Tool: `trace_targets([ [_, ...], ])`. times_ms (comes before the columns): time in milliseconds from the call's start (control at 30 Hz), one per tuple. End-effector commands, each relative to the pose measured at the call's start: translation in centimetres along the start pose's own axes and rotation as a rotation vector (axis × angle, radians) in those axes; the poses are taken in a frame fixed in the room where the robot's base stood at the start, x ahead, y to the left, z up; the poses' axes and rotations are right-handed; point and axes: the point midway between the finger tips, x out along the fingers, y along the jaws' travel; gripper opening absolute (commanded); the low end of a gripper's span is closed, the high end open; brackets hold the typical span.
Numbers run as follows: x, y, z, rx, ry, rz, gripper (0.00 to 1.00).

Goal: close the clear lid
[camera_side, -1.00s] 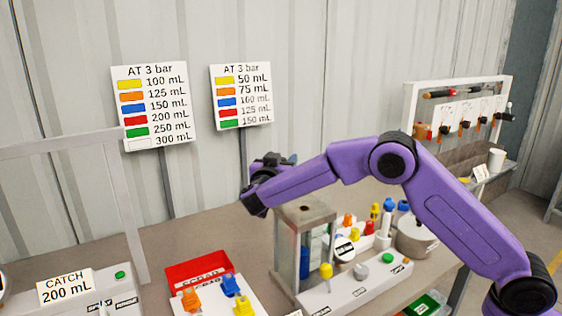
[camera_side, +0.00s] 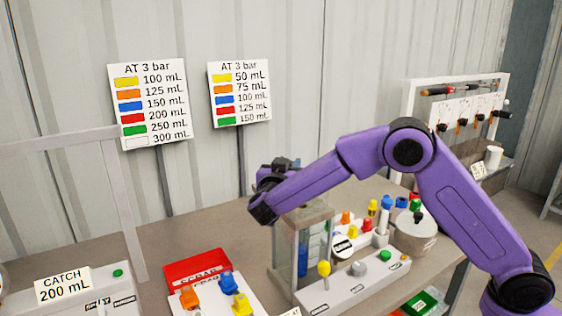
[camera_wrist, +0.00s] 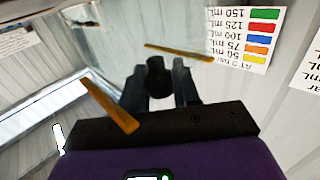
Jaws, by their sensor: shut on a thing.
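The clear-walled chamber (camera_side: 285,262) stands upright on the bench with a grey top plate. My gripper (camera_side: 263,208) is at the upper left of this chamber, pointing down and left. In the wrist view my gripper (camera_wrist: 160,88) is shut on a dark round knob (camera_wrist: 158,76), with a finger on each side of it. The clear lid is hard to make out. I take the knob to be its handle, with two orange-brown strips (camera_wrist: 178,52) nearby. In the side view my gripper hides the knob, and I cannot tell the lid's angle.
Coloured parts and a round pot (camera_side: 415,238) stand to the right. A red scrap bin (camera_side: 197,268) is at the left.

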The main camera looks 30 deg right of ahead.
Motion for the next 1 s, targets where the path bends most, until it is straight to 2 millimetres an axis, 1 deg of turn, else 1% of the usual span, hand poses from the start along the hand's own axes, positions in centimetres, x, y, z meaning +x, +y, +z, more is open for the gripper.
trace_targets([
  [33, -0.8, 0.5, -0.8, 0.01, 0.013, -0.006, 0.0],
  [200, -2.7, 2.2, -0.8, 0.014, 0.014, -0.009, 0.0],
  [300, -3.4, 3.0, -0.7, 0.014, 0.014, -0.007, 0.0],
  [433, -3.8, 3.4, -0.7, 0.016, 0.015, -0.007, 0.0],
  [700, -4.0, 3.4, -0.7, 0.013, 0.013, -0.008, 0.0],
  [733, -4.0, 3.4, -0.7, 0.013, 0.013, -0.008, 0.35],
  [800, -4.0, 3.4, -0.6, 0.013, 0.012, -0.009, 0.54],
  [1000, -3.8, 3.5, -0.4, 0.009, 0.009, -0.005, 0.54],
])
